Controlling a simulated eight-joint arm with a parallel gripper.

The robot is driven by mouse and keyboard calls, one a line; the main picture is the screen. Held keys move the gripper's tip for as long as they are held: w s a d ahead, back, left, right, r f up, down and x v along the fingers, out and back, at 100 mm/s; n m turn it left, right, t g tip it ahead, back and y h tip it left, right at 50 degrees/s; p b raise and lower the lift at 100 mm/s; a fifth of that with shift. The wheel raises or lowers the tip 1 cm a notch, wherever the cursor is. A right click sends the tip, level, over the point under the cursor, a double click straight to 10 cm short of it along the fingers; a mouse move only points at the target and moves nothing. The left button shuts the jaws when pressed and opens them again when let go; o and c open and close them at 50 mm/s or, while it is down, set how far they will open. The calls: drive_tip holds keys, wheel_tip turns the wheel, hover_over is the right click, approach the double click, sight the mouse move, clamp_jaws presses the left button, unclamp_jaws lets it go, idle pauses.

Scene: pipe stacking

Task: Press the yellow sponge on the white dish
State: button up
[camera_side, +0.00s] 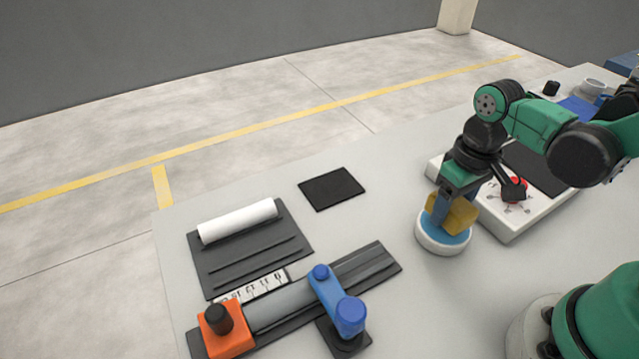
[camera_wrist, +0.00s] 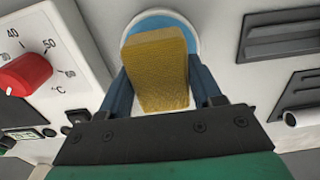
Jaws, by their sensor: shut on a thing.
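The yellow sponge (camera_side: 459,214) is a block held between the blue fingers of my gripper (camera_side: 444,210). In the wrist view the sponge (camera_wrist: 157,70) fills the space between both fingers of my gripper (camera_wrist: 158,85), which is shut on it. The white dish (camera_side: 424,237) is round with a blue inside and stands on the table under the sponge. In the wrist view the dish (camera_wrist: 197,28) shows behind the sponge. The sponge's lower end is over or in the dish; I cannot tell whether it touches the blue inside.
A white device (camera_side: 522,222) with a red knob (camera_wrist: 26,74) stands close to the dish. A black square pad (camera_side: 331,189), a grey rack with a white pipe (camera_side: 238,221), and a fixture with a blue clamp (camera_side: 349,314) lie left. The table between is clear.

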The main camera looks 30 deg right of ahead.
sight(455, 202)
drive_tip(key=shift+r, duration=2.75)
